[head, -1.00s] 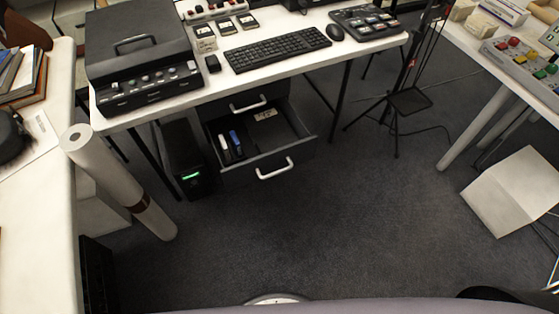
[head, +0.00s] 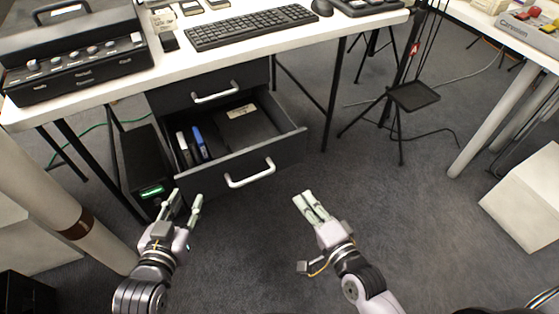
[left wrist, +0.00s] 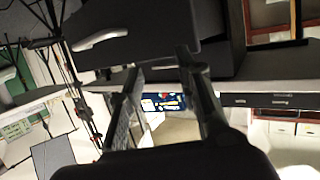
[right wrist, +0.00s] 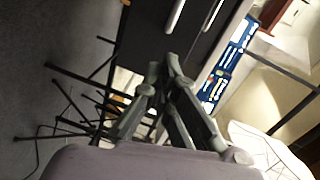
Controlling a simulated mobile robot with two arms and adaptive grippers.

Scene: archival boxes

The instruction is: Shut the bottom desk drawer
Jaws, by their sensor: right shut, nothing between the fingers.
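The bottom desk drawer (head: 236,178) is pulled out from under the desk, its dark front with a white handle facing me. Inside lie a blue item, a white item and a dark box with a label. The upper drawer (head: 214,88) above it is shut. My left gripper (head: 182,199) is open and empty, in front of the drawer's left front corner, apart from it in the head view. My right gripper (head: 305,198) is shut and empty, to the right of the drawer front. The left wrist view also shows a drawer handle (left wrist: 100,39); the right wrist view shows two handles.
A black computer tower (head: 148,165) with a green light stands left of the drawer. A rolled tube (head: 70,215) leans further left. A small stand (head: 413,97) and a white box (head: 525,195) are at right. The floor between is clear.

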